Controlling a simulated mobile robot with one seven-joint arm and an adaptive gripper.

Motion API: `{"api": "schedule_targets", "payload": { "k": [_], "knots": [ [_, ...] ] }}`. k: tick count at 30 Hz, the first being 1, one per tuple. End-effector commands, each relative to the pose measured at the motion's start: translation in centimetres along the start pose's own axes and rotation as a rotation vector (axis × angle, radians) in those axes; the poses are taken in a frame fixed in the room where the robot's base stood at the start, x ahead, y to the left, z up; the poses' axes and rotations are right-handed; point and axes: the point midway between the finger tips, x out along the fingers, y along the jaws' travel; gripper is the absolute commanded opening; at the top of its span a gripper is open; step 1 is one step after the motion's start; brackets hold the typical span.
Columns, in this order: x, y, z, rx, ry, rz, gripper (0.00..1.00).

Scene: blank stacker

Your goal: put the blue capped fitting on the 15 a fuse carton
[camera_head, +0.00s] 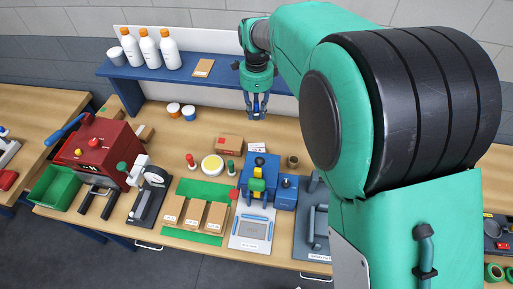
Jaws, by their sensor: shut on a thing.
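My gripper (257,112) hangs below the arm, pointing down, above the back of the workbench and in front of the blue shelf. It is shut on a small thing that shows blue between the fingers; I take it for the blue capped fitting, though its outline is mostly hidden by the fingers. A reddish-brown carton (229,143) lies on the bench below and left of my gripper. It looks like the fuse carton, but its print is too small to read. The gripper is apart from it.
Three labelled brown boxes (195,215) stand on a green mat (208,188). A blue press (261,170) stands right of the carton. White bottles (150,50) stand on the blue shelf (205,80). A red machine (100,145) stands left.

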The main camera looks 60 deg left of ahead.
Motion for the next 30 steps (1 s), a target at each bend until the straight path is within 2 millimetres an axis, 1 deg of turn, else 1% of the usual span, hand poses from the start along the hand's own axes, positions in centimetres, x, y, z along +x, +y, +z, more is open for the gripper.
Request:
{"api": "schedule_targets", "payload": {
  "k": [6,11,17,27,30],
  "knots": [
    [0.2,0.0,0.0,0.0,0.0,0.001,0.0],
    [1.5,0.1,-0.1,0.0,0.0,0.002,0.0],
    [4.9,0.1,-0.1,0.0,0.0,0.003,0.0],
    [11.6,0.0,-0.1,-0.001,0.0,0.002,0.0],
    [12.9,0.0,-0.1,-0.001,0.0,0.001,0.0]
  ]
}}
